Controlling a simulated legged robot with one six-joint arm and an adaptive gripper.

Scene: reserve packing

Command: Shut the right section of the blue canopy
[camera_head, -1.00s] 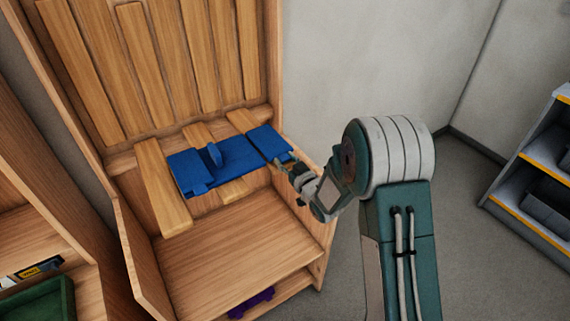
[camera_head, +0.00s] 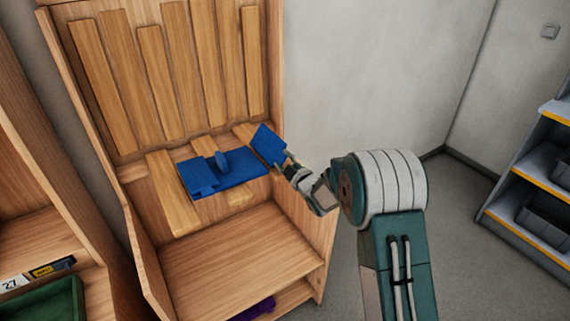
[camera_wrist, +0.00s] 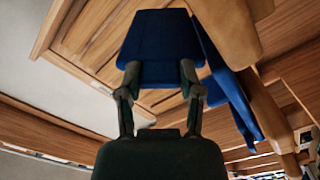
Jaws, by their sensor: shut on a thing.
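The blue canopy (camera_head: 228,172) lies across the slats of the wooden cabinet, with an upright blue tab on its middle. Its right section (camera_head: 267,145) is tilted up, at an angle to the flat main part. My gripper (camera_head: 287,169) is at the front right edge of that section, shut on it. In the wrist view, the right section (camera_wrist: 160,38) fills the top middle, with the fingers of my gripper (camera_wrist: 160,72) at either side of its near edge. The main part of the canopy (camera_wrist: 222,70) shows to the right of it.
The wooden cabinet (camera_head: 235,255) has an empty lower shelf, with a purple thing (camera_head: 254,308) below it. A green bin (camera_head: 45,302) stands at the lower left. A grey shelf unit (camera_head: 530,180) is at the far right. Bare wall and floor lie between.

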